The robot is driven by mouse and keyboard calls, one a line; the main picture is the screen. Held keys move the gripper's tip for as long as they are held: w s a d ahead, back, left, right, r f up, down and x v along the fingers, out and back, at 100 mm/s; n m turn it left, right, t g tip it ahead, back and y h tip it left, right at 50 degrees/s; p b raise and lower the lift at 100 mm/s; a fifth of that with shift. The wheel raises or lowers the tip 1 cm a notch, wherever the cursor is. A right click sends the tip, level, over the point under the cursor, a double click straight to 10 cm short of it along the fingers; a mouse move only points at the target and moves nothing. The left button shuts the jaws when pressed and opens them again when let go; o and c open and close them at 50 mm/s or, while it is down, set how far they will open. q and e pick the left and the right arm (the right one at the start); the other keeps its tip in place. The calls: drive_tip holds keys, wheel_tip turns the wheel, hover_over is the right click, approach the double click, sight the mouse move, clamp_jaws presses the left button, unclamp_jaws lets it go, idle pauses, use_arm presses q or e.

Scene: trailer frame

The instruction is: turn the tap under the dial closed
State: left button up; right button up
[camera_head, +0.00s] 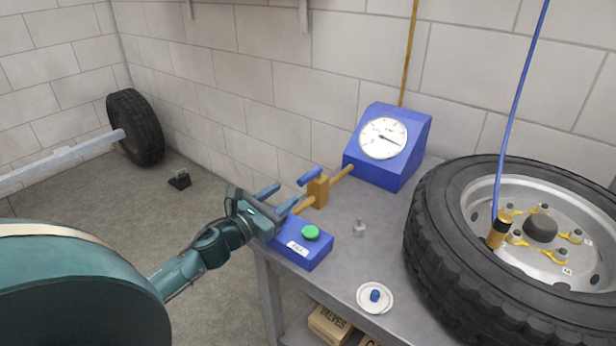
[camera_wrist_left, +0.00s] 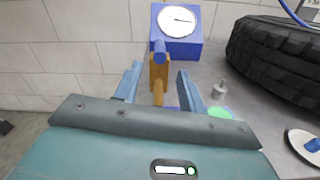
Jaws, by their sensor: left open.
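The tap has a brass body (camera_head: 318,191) with a blue lever (camera_head: 309,177) on top. It sits on a brass pipe that runs to the blue box with the white round dial (camera_head: 383,138). The lever lies roughly along the pipe. In the left wrist view the lever (camera_wrist_left: 159,50) and brass body (camera_wrist_left: 159,72) appear between my blue fingers, beyond their tips. My left gripper (camera_head: 277,198) is open and empty, short of the tap and apart from it as far as I can tell. My right gripper is not in view.
A blue box with a green button (camera_head: 310,232) stands just below the gripper. A small metal fitting (camera_head: 359,229), a white dish (camera_head: 375,298) with a blue cap and a large tyre (camera_head: 450,225) are on the grey bench.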

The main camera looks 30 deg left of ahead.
sight(306, 175)
use_arm(q)
drive_tip(key=w, duration=0.9)
drive_tip(key=shift+w+d, duration=0.25)
drive_tip(key=shift+d, duration=0.15)
drive_tip(key=shift+c, duration=0.3)
clamp_jaws()
